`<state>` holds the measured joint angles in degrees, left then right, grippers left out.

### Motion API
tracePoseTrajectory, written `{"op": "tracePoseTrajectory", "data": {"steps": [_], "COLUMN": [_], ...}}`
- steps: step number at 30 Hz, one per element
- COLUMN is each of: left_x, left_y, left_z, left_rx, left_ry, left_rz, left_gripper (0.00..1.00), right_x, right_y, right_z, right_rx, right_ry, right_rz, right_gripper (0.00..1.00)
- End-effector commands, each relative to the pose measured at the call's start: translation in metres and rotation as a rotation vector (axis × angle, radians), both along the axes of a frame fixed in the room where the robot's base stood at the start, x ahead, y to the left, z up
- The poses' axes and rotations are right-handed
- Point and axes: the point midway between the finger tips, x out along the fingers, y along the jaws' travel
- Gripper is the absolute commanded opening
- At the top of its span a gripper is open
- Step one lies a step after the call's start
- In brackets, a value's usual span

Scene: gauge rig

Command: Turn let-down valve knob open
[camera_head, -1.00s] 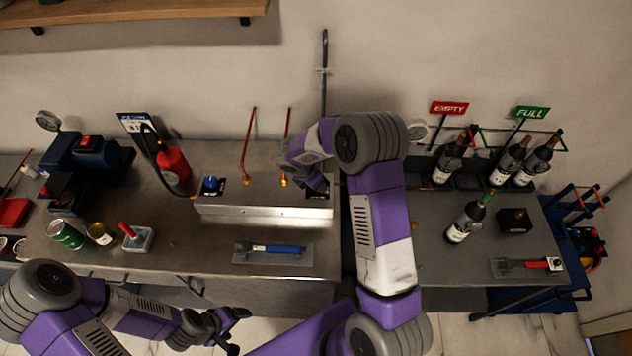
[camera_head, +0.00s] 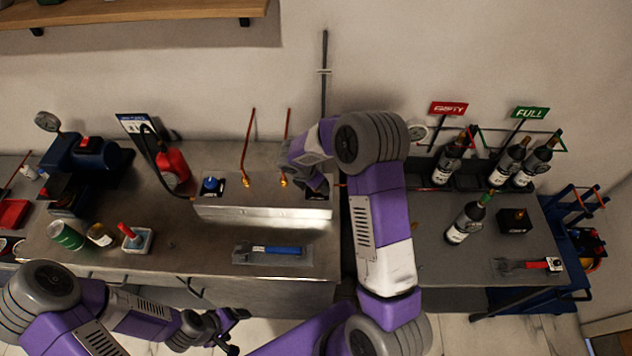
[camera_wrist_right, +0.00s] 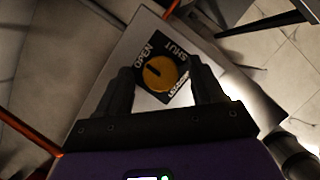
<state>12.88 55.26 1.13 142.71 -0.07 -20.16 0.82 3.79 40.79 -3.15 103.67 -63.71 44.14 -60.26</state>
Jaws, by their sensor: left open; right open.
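The let-down valve knob (camera_wrist_right: 160,74) is a round yellow knob on a black plate marked OPEN and SHUT in the right wrist view. Its dark pointer mark lies on the side toward the OPEN label. My right gripper (camera_wrist_right: 164,88) is open, with one finger on each side of the knob; I cannot tell whether they touch it. In the head view my right gripper (camera_head: 318,187) is over the right end of the metal panel box (camera_head: 265,213) and hides the knob. My left gripper (camera_head: 235,328) is open and empty in front of the bench.
A blue knob (camera_head: 211,185) sits at the panel's left end, with copper pipes (camera_head: 246,150) rising behind. A blue-handled tool (camera_head: 272,250) lies in front. Bottles (camera_head: 466,222) stand on the right bench. A red extinguisher-like bottle (camera_head: 173,166) and a green can (camera_head: 66,235) stand left.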

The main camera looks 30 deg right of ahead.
Motion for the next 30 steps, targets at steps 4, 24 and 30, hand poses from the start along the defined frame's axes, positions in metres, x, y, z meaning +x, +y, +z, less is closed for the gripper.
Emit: {"op": "tracePoseTrajectory", "data": {"steps": [4, 24, 30], "left_x": [0.000, 0.000, 0.000], "left_y": [0.000, 0.000, 0.000], "left_z": [0.001, 0.004, 0.004], "left_rx": [0.000, 0.000, 0.000], "left_ry": [0.000, 0.000, 0.000], "left_rz": [0.000, 0.000, 0.000], "left_gripper": [0.80, 0.80, 0.80], "right_x": [0.000, -0.007, -0.007], "right_y": [0.004, 0.028, 0.028], "right_z": [0.010, 0.070, 0.070], "right_rx": [0.001, 0.000, 0.000], "right_ry": [-0.003, -0.001, 0.000], "right_rz": [0.001, 0.001, 0.001], "right_gripper": [0.68, 0.68, 0.68]}}
